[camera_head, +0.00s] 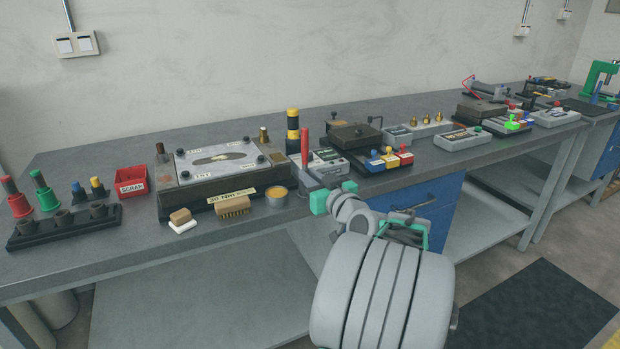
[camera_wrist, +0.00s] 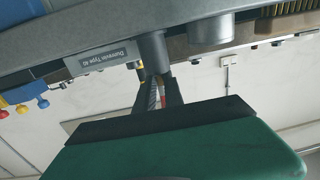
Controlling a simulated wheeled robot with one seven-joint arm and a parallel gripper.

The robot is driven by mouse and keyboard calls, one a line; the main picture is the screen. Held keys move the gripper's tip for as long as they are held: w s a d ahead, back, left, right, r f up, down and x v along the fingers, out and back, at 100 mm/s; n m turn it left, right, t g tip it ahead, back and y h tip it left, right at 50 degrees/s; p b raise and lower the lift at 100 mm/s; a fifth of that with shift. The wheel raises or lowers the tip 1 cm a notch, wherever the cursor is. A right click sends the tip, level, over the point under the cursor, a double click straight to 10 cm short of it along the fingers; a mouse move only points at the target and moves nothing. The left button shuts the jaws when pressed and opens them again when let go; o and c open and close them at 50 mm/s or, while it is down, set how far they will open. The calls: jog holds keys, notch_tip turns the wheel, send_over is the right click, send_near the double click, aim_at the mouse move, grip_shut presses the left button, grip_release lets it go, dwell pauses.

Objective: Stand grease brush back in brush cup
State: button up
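The grease brush stands upright with its red handle (camera_head: 305,138) pointing up, at the back of my gripper (camera_head: 334,196). Its lower end is hidden, so I cannot tell how deep it sits in the cup. The grey brush cup (camera_wrist: 152,47) shows in the wrist view, which is upside down. My gripper's dark fingers (camera_wrist: 159,84) reach toward the cup's rim. A bit of red shows in the narrow gap between the fingers. Whether they press on the handle or stand clear of it is unclear.
A grease tin (camera_head: 277,196) stands left of the cup, with a wooden brush (camera_head: 233,206) beyond it. A plate fixture (camera_head: 222,200) lies behind these. A black-and-yellow post (camera_head: 292,132) and a grey labelled box (camera_head: 328,162) stand close behind. The blue drawer unit (camera_head: 440,212) is below.

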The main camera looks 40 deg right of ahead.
jog(key=o, duration=0.5)
jog(key=shift+f, duration=0.1)
jog(key=v, duration=0.8)
